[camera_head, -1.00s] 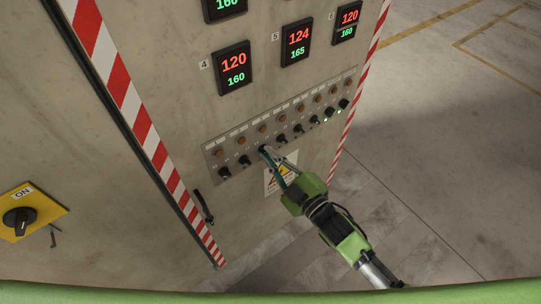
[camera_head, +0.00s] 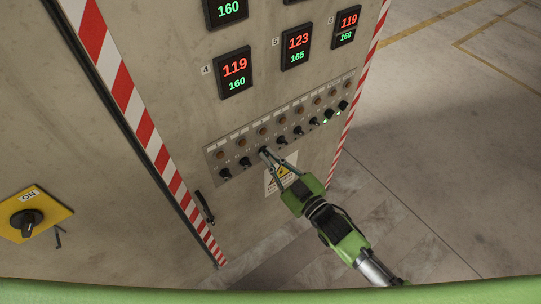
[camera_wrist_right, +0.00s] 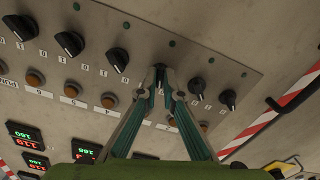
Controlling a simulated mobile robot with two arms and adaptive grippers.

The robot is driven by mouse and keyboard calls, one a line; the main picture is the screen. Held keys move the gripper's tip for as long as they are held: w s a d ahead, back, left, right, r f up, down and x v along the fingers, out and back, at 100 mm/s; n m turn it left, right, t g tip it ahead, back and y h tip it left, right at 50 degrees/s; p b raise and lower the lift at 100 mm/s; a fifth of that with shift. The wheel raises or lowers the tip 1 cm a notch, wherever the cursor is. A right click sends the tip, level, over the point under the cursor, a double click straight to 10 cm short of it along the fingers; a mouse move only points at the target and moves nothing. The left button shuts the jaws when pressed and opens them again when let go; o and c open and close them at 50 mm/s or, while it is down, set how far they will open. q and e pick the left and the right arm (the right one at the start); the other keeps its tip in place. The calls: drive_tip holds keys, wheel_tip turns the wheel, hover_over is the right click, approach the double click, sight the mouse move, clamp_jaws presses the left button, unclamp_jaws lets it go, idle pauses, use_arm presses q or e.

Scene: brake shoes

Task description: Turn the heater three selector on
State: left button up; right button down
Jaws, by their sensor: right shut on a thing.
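A metal selector panel (camera_head: 219,172) with a row of black knobs crosses the cabinet front in the head view, with a row of amber lamps above the knobs. My right gripper (camera_head: 265,153) is shut on the third selector knob from the left (camera_head: 262,150). In the right wrist view, seen upside down, the fingertips (camera_wrist_right: 160,73) close around that knob and hide most of it, so its pointer angle cannot be told. Two free knobs (camera_wrist_right: 197,85) lie to its right there, and several to its left. The lamp above the held knob looks unlit. My left gripper is out of view.
Temperature displays (camera_head: 234,73) sit above the panel. A yellow ON switch (camera_head: 28,217) is at the far left. A door handle (camera_head: 204,207) and a warning sign (camera_head: 281,173) are below the panel. Open floor lies right.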

drive_tip(key=m, duration=1.2)
drive_tip(key=shift+m, duration=0.3)
idle(0.4)
drive_tip(key=c, duration=2.2)
unclamp_jaws()
drive_tip(key=shift+c, duration=0.2)
drive_tip(key=shift+o, duration=0.3)
drive_tip(key=v, duration=1.2)
drive_tip(key=shift+f, duration=0.1)
